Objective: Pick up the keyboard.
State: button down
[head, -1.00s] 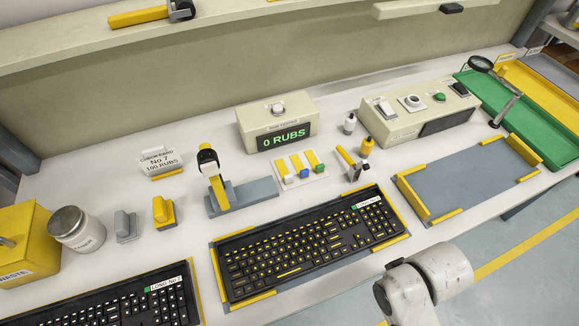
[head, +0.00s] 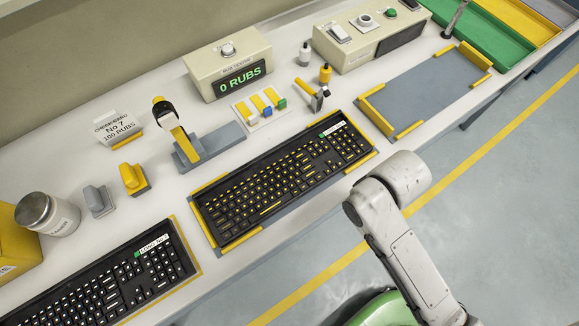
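A black keyboard with yellow legends (head: 282,178) lies flat in a grey holder with yellow corner rails (head: 213,184) in the middle of the bench. A label sits at its upper right corner. A second black keyboard with white and coloured legends (head: 105,284) lies at the lower left, in a yellow-edged place. It carries a label with a green mark. My arm shows at the lower right, in front of the bench, its white upper joint close to the middle keyboard's right end. My gripper is not in view.
An empty grey holder with yellow rails (head: 425,88) is right of the middle keyboard. Behind stand a "0 RUBS" display box (head: 228,68), a control box (head: 368,36), a yellow-armed device (head: 180,135), small bottles and a jar (head: 47,214). Green tray (head: 480,38) at upper right.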

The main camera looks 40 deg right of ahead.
aim_at(238, 201)
jog(key=z, duration=0.4)
jog(key=k+j+z, duration=0.1)
jog(key=j+z, duration=0.15)
jog(key=k+j+z, duration=0.2)
jog(key=j, duration=0.25)
jog(key=j+z, duration=0.25)
jog(key=k+j, duration=0.25)
jog(key=j, duration=0.2)
jog(key=k+j+z, duration=0.1)
jog(key=j, duration=0.3)
jog(key=k+j, duration=0.35)
jog(key=k+j+z, duration=0.1)
jog(key=k+j, duration=0.15)
jog(key=j, duration=0.25)
jog(key=i, duration=0.4)
